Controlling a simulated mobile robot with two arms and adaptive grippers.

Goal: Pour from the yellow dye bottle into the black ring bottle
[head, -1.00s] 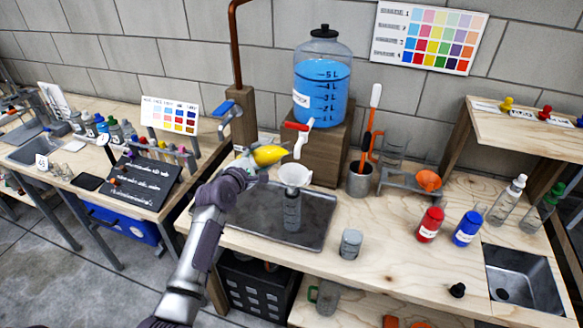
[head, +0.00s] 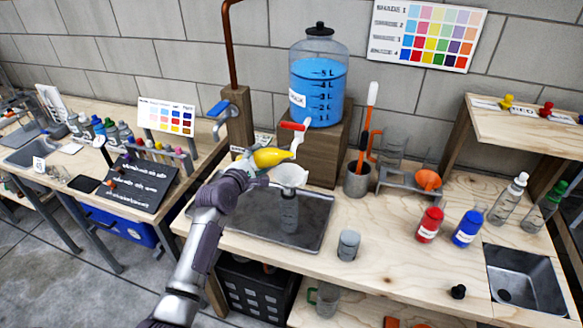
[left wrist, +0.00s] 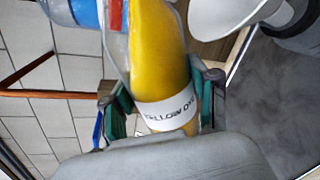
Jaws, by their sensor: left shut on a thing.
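My left gripper (head: 254,167) is shut on the yellow dye bottle (head: 272,157). The bottle lies nearly sideways in the head view, its narrow end pointing right. Its yellow body and label show between the fingers in the left wrist view (left wrist: 160,60). A white funnel (head: 291,176) is just below and right of the bottle, and also shows in the left wrist view (left wrist: 225,15). Under the funnel a grey, see-through bottle (head: 289,214) stands upright on the metal tray. I cannot make out a black ring on it, nor a stream of dye. My right gripper is not in view.
The blue water tank (head: 319,85) with a red-handled tap stands behind on a wooden block (head: 321,155). A grey cup (head: 348,245), red bottle (head: 430,224), blue bottle (head: 468,228) and black cap (head: 458,291) are on the bench to the right.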

